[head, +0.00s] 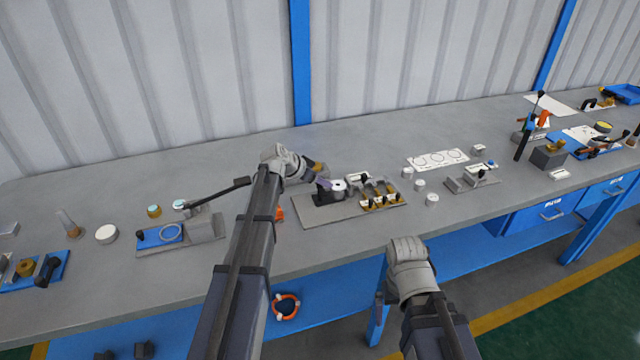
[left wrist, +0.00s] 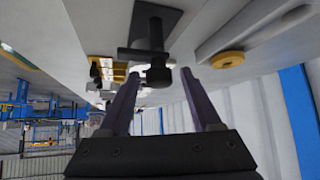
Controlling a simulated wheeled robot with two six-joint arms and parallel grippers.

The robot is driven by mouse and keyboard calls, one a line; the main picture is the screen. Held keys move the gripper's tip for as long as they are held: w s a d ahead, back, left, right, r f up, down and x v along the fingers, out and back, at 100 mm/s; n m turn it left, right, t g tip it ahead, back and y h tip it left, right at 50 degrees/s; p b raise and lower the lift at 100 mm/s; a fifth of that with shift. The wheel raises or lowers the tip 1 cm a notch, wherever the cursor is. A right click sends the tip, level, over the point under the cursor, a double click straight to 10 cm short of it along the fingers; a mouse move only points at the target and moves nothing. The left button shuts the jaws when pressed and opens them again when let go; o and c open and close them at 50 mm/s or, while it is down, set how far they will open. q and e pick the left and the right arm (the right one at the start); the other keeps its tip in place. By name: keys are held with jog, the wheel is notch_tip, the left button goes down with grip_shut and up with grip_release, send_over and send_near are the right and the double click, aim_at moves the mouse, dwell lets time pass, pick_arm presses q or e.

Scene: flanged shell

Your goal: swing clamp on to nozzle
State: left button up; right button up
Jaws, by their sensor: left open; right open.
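A grey base plate (head: 318,216) on the bench carries a dark clamp-like part, a small white part (head: 338,186) and a row of brass pieces (head: 380,196). I cannot clearly tell the nozzle from the other parts. My left gripper (head: 330,183) is at the plate's left end, beside the dark part. In the left wrist view its purple fingers (left wrist: 158,88) are apart. A dark upright piece with a rounded knob (left wrist: 157,74) shows between or just beyond their tips; contact cannot be told. My right gripper (head: 408,248) hangs before the bench edge, its fingertips hard to see.
A blue-topped fixture (head: 160,237) with a dark lever stands left of my left arm. Small white cylinders (head: 432,200) and a grey fixture (head: 472,180) stand to the right. A white sheet with circles (head: 437,160) lies behind. The bench front between them is fairly clear.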

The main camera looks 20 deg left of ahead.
pick_arm(q)
jog(key=shift+c, duration=0.3)
grip_shut()
jog(key=shift+s, duration=0.1)
dwell(0.4)
jog(key=n+t+y, duration=0.1)
jog(key=n+y, duration=0.1)
jog(key=n, duration=0.1)
jog(key=shift+d, duration=0.15)
jog(key=n+y, duration=0.5)
jog(key=n, duration=0.1)
jog(key=n+g+y, duration=0.1)
jog(key=n+y, duration=0.2)
jog(key=n, duration=0.2)
jog(key=shift+w+g+y, duration=0.2)
jog(key=shift+g+y, duration=0.2)
jog(key=shift+s+n+g+y, duration=0.15)
jog(key=shift+n+g+y, duration=0.7)
jog(key=shift+n, duration=1.05)
